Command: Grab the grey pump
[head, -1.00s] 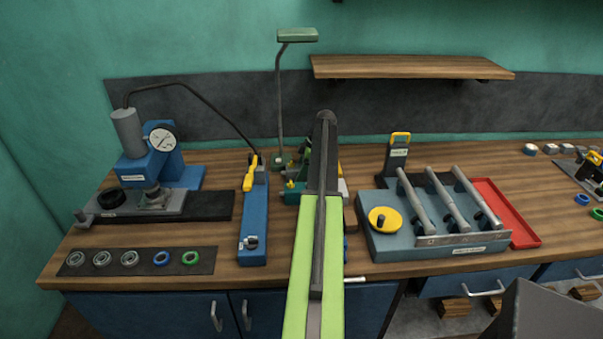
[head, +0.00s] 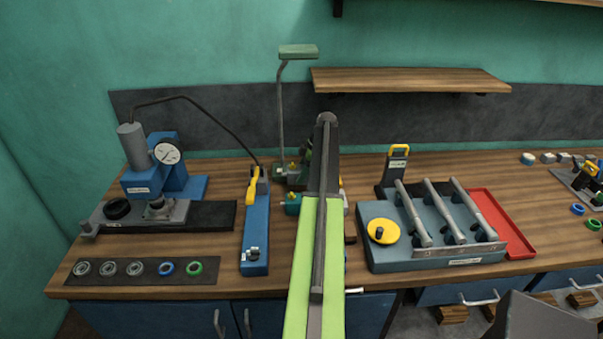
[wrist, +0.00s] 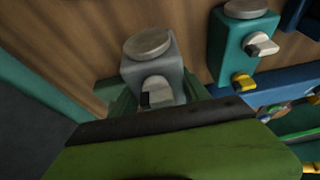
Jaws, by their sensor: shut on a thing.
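The grey pump (wrist: 158,72) is a small grey block with a round, worn disc on top and a pale spout on its front. It shows in the upper middle of the wrist view. My gripper (wrist: 150,108) has green fingers with a dark pad and is shut on the lower part of the pump, which the near finger hides. In the head view my own green and black arm covers the gripper and the grey pump. I cannot tell whether the pump touches the bench.
A similar teal pump (wrist: 238,45) stands to the right in the wrist view. A blue tool with a yellow handle (head: 255,225) lies left of my arm. A blue-grey rack (head: 385,258) with metal bars stands right. A lamp (head: 298,52) and a shelf (head: 410,80) are behind.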

